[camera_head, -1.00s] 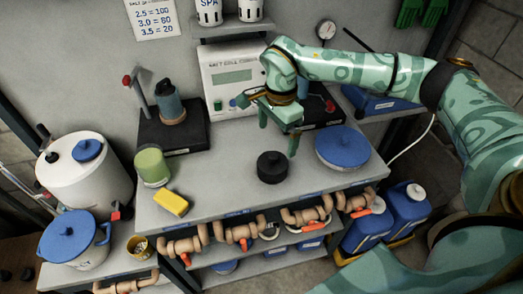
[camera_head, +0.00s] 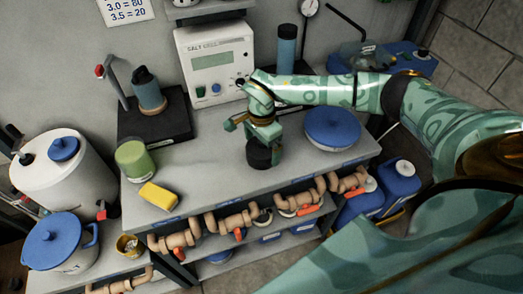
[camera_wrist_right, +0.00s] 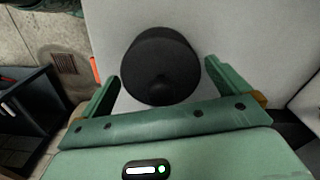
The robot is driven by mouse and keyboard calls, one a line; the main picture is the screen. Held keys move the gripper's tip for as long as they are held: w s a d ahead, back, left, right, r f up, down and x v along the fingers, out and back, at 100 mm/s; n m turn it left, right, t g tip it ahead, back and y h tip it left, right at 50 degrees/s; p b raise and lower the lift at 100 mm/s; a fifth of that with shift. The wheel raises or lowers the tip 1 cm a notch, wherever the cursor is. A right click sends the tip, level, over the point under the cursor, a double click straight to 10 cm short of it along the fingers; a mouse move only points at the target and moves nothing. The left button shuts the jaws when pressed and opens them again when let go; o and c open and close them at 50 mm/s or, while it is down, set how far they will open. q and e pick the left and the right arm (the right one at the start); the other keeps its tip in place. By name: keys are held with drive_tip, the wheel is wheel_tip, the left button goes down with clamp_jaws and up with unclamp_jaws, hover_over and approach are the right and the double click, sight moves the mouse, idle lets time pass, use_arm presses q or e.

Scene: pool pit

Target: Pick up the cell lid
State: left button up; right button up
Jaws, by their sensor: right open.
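The black round piece with a knob on top, which looks like the cell lid (camera_head: 259,157), sits on the grey bench top near its front edge. My right gripper (camera_head: 262,138) is right above it and partly hides it in the head view. In the right wrist view the lid (camera_wrist_right: 160,62) lies ahead of the open right gripper (camera_wrist_right: 160,95), with one finger to each side. The knob side is between the fingers, and I see gaps beside it. My left gripper is not in view.
A blue-topped round container (camera_head: 332,128) stands just right of my gripper. A yellow sponge (camera_head: 159,196) and a green-topped jar (camera_head: 135,160) are to the left. The salt cell console (camera_head: 217,65) stands behind. Pipes with orange handles (camera_head: 238,220) run below the bench edge.

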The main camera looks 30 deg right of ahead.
wheel_tip(320, 180, down, 3)
drive_tip(key=shift+r, duration=0.2)
drive_tip(key=shift+c, duration=0.3)
drive_tip(key=c, duration=0.8)
drive_tip(key=shift+r, duration=0.1)
